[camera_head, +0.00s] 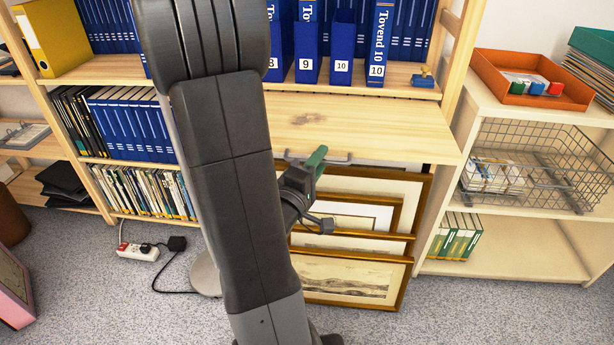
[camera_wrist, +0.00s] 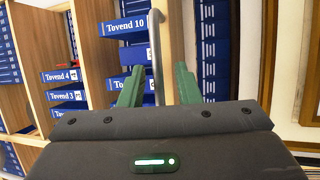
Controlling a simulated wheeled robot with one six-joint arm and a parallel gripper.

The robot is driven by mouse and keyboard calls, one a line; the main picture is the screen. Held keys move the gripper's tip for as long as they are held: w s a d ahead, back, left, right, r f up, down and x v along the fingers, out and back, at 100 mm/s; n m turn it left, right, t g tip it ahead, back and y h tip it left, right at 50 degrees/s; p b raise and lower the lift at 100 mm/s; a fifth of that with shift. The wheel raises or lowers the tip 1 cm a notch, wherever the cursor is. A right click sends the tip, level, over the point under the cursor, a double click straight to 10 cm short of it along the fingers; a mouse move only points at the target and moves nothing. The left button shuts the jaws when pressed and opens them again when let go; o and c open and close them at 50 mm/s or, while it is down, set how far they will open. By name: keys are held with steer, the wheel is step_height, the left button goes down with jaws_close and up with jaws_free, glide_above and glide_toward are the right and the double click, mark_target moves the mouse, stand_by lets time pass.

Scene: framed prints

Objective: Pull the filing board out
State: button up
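The filing board (camera_head: 390,122) is a pale wooden panel below the shelf of blue binders, and it juts out past that shelf's front edge. A thin grey bar handle (camera_head: 338,159) sits along its front edge. My gripper (camera_head: 316,163) has green fingers and is at the left part of the handle. In the wrist view the handle (camera_wrist: 155,55) runs upright between the two fingers of my gripper (camera_wrist: 158,88). The fingers are apart, with a gap on each side of the bar. My arm hides the board's left part in the head view.
Framed prints (camera_head: 350,275) lean upright on the floor below the board. A white side shelf (camera_head: 525,240) with a wire basket (camera_head: 525,165) and an orange tray (camera_head: 533,85) stands at the right. A power strip (camera_head: 138,252) and cable lie on the carpet at left.

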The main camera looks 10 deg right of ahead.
steer(key=v, duration=1.3)
steer(key=shift+s, duration=0.15)
steer(key=shift+a, duration=0.15)
stand_by(0.4)
steer(key=x, duration=1.2)
steer(key=shift+w+d, duration=0.25)
steer(key=shift+w, duration=0.05)
steer(key=shift+s+a, duration=0.1)
stand_by(0.4)
